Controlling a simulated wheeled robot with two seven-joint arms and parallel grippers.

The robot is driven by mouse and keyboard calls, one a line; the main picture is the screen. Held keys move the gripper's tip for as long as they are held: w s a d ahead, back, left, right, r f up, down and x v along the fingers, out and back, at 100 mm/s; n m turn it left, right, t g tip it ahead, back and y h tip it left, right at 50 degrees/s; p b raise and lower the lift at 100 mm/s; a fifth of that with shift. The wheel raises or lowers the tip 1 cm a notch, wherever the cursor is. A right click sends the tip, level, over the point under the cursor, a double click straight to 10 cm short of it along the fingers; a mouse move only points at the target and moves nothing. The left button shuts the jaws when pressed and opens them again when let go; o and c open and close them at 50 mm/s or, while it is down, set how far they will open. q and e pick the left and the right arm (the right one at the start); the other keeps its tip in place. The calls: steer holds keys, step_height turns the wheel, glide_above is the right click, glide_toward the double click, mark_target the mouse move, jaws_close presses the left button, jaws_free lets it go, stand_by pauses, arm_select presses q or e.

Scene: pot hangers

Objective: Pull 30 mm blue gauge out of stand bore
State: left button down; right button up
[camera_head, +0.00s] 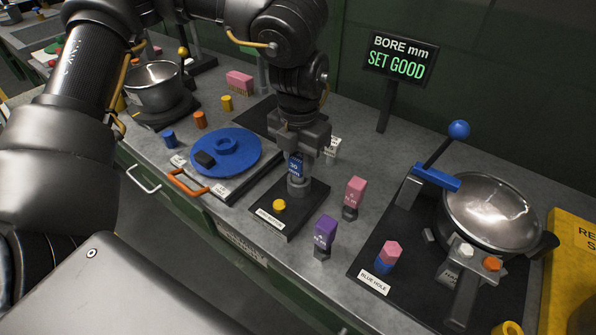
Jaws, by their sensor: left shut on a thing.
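The blue gauge (295,167), marked 30, stands upright at the metal bore of the stand (298,187). My left gripper (298,153) comes down from above and is shut on the gauge's upper part. The gauge's lower end meets the bore, and I cannot tell how deep it sits. The stand has a black base with a yellow button (279,204) and a white label at its front. My right gripper is not in view.
A pink gauge (355,192) and a purple gauge (325,232) stand close right of the stand. A blue disc (240,150) lies left. A pan (490,213) sits on a fixture at right. A sign (398,60) behind reads "BORE mm SET GOOD".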

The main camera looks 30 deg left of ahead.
arm_select(q)
steer(key=shift+r+p, duration=2.25)
steer(key=shift+r, duration=0.45)
